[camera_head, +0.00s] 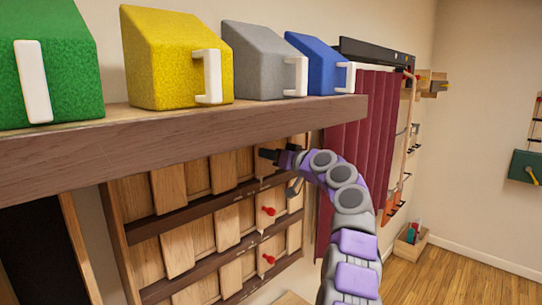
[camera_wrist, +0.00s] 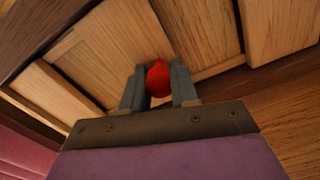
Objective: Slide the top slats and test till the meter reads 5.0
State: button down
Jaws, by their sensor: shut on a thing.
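Wooden slats stand in dark-railed rows below a shelf. A top-row slat (camera_head: 224,172) shows left of my gripper (camera_head: 270,154), which is at the right part of the top row. In the wrist view my gripper (camera_wrist: 159,88) is shut on a red knob (camera_wrist: 159,78) in front of a light wooden slat (camera_wrist: 122,48). In the head view my gripper hides that knob. Two more red knobs show on lower rows at the right, a middle knob (camera_head: 268,211) and a bottom knob (camera_head: 269,259). I cannot make out a meter in either view.
A wooden shelf (camera_head: 190,125) overhangs the slats and carries a green box (camera_head: 75,70), a yellow box (camera_head: 170,60), a grey box (camera_head: 258,62) and a blue box (camera_head: 318,62). A maroon curtain (camera_head: 355,120) hangs right. Wooden floor (camera_head: 450,275) is open at lower right.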

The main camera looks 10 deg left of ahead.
jog(key=shift+a+f, duration=0.1)
jog(key=shift+f, duration=0.05)
jog(key=shift+s+a+f+b, duration=0.15)
jog(key=shift+b, duration=0.6)
jog(key=shift+s+a+b, duration=0.15)
jog(key=shift+s+b, duration=0.1)
jog(key=shift+b, duration=0.3)
jog(key=shift+s+a+r+b, duration=0.2)
jog(key=shift+s+a+b, duration=0.45)
jog(key=shift+s+b, duration=0.35)
jog(key=shift+w, duration=0.1)
jog(key=c, duration=1)
grip_release()
jog(key=shift+w, duration=0.2)
jog(key=shift+c, duration=0.2)
jog(key=shift+o, duration=0.9)
jog(key=shift+s+a, duration=0.1)
jog(key=shift+r, duration=0.1)
